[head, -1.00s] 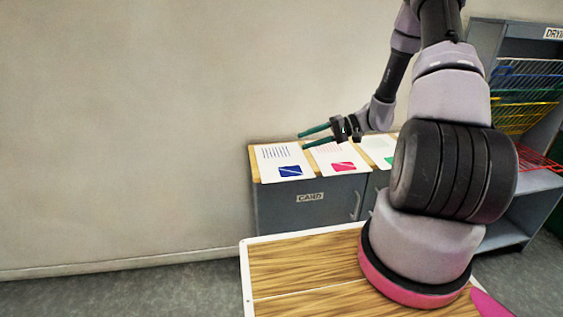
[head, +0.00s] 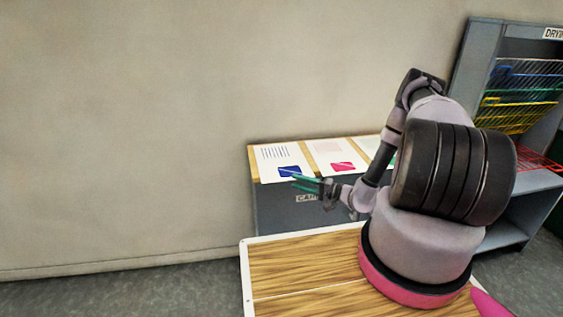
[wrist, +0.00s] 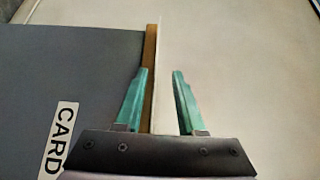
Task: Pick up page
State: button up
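Three pages lie side by side on the wooden top of a grey cabinet. The left page (head: 273,165) is white with dark text lines and a blue block. My gripper (head: 298,182) is at the cabinet's front edge, by the blue-block page's front right corner. In the wrist view its green fingers (wrist: 159,98) are open, with a thin pale sheet edge (wrist: 160,75) between them. I cannot tell contact.
The grey cabinet (head: 275,210) bears a CARD label, which also shows in the wrist view (wrist: 58,140). A wooden table (head: 290,262) with a white rim is in front. A drying rack (head: 515,90) with coloured wire shelves stands right. The wall is close behind.

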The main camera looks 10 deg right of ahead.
aim_at(286, 179)
jog(key=x, duration=0.5)
jog(key=shift+w+a+f, duration=0.15)
jog(key=shift+w+f, duration=0.15)
jog(key=shift+w, duration=0.1)
jog(key=shift+c, duration=0.3)
grip_shut()
